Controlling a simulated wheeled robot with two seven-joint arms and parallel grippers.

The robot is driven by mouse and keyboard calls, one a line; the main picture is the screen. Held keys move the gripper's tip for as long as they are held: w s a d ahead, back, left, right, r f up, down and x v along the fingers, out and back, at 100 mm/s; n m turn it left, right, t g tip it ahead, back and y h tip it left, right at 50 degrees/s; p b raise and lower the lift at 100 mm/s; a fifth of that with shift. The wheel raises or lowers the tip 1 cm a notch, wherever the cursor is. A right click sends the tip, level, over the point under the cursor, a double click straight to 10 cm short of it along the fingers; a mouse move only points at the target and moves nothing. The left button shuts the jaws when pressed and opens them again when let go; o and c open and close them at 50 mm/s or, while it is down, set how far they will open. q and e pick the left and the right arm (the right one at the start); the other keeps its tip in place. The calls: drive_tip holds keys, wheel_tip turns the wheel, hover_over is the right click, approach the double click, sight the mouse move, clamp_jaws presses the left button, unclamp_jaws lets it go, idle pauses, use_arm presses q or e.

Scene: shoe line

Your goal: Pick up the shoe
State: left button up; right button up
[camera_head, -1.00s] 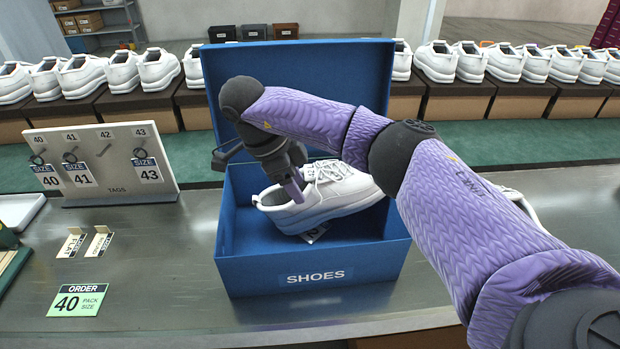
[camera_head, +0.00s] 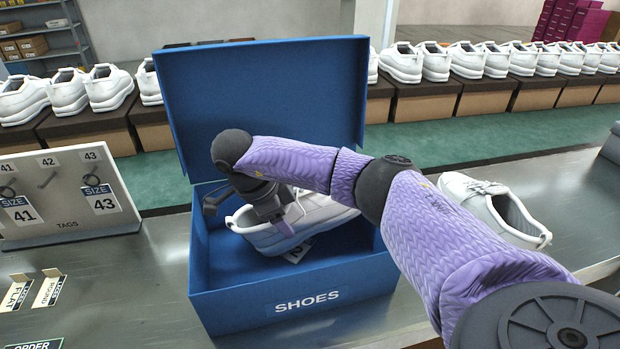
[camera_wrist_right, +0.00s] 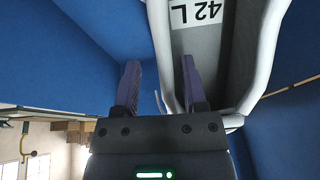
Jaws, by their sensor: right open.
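A white shoe (camera_head: 315,218) sits in the open blue shoe box (camera_head: 300,275), its toe towards the right. My right gripper (camera_head: 283,215) reaches down to the shoe's opening near the heel. In the right wrist view the gripper (camera_wrist_right: 160,85) is open, its fingers on either side of the shoe's rim (camera_wrist_right: 161,50). One finger is over the inside of the shoe, where the insole label (camera_wrist_right: 196,12) reads "42 L". The other is outside against the blue box. A second white shoe (camera_head: 495,208) lies on the table right of the box. My left gripper is not in view.
The box lid (camera_head: 265,110) stands up behind. A tag board (camera_head: 70,205) with size tags stands at the left, with small cards (camera_head: 48,287) in front. A row of white shoes on boxes runs along the back. A white tag lies under the shoe in the box.

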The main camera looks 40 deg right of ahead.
clamp_jaws()
idle(0.5)
idle(0.8)
